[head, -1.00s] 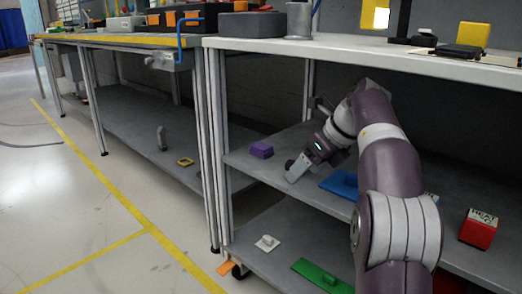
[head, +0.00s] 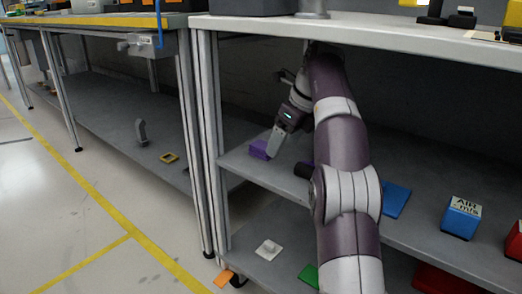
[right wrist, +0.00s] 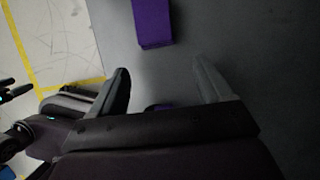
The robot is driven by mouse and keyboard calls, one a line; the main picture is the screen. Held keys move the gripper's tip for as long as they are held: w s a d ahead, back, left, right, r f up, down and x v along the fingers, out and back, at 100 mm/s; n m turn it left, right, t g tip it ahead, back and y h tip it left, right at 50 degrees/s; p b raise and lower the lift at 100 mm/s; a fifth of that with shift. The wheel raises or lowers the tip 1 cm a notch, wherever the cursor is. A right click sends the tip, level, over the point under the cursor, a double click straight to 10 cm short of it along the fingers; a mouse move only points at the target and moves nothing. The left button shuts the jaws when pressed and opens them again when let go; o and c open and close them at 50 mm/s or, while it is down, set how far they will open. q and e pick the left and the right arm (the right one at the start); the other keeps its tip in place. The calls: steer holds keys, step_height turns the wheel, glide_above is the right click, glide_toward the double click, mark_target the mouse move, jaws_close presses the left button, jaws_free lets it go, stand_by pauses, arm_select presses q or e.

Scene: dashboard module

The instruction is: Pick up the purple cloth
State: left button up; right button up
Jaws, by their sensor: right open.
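The purple cloth (head: 259,149) is a small block-like folded piece on the middle shelf, near its left end. My right gripper (head: 275,148) reaches in over the shelf, with a grey finger at the cloth's right side. In the right wrist view the cloth (right wrist: 152,22) lies ahead of the open fingers of my right gripper (right wrist: 163,80), with nothing gripped.
A blue flat piece (head: 395,199) and a blue box (head: 461,217) lie to the right on the same shelf. The shelf post (head: 206,140) stands left of the cloth, and the white worktop (head: 390,36) is overhead. A white piece (head: 268,249) lies on the lower shelf.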

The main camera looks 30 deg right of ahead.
mark_target(259, 143)
steer(key=shift+w+a+r, duration=0.1)
steer(key=shift+w+a, duration=0.2)
steer(key=shift+w, duration=0.45)
steer(key=shift+w+a+r+p, duration=0.1)
steer(key=shift+w+a+p, duration=0.1)
steer(key=shift+w, duration=0.15)
steer(key=shift+w+a+p, duration=0.1)
steer(key=shift+w+p, duration=0.1)
steer(key=shift+w, duration=0.1)
steer(key=w, duration=0.1)
steer(key=p, duration=0.1)
steer(key=w+a+p, duration=0.1)
steer(key=shift+w+r, duration=0.25)
steer(key=shift+w, duration=0.05)
steer(key=b+x, duration=0.1)
steer(key=x, duration=0.2)
steer(key=shift+b, duration=0.4)
steer(key=shift+w+a+f, duration=0.1)
steer(key=shift+w+f, duration=0.15)
steer(key=shift+f, duration=0.2)
steer(key=shift+r, duration=0.15)
steer(key=c, duration=1.1)
